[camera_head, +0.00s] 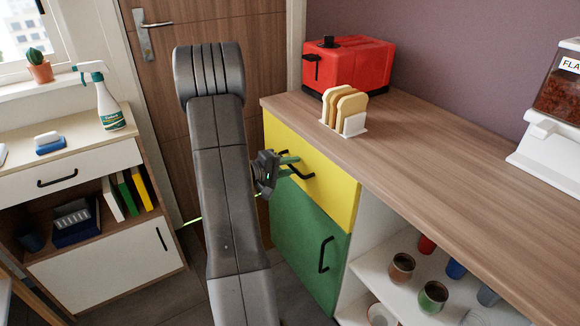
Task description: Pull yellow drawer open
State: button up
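The yellow drawer (335,185) is at the top of the counter unit on the right, above a green door. Its front looks flush with the green door, so it appears shut. Its black bar handle (305,175) is partly hidden behind my gripper (288,164). My gripper is in front of the left part of the drawer, close to the handle's left end. Its two fingers look apart and point toward the drawer. I cannot tell whether they touch the handle. Nothing is seen held between them.
The green door (302,237) has its own black handle. The wooden countertop (430,150) bears a red toaster (348,64), a toast rack (345,112) and a dispenser (553,120). Open shelves with cups are at right. A low cabinet (110,262) stands at left.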

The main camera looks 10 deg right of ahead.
grip_shut()
jog(key=f+b+v, duration=0.2)
jog(key=b+v, duration=0.1)
jog(key=v, duration=1)
jog(key=a+f+b+v, duration=0.1)
jog(key=f+b+v, duration=0.2)
jog(key=v, duration=1)
jog(key=shift+s+b, duration=0.25)
jog(key=shift+b, duration=0.15)
jog(key=shift+f, duration=0.1)
grip_release()
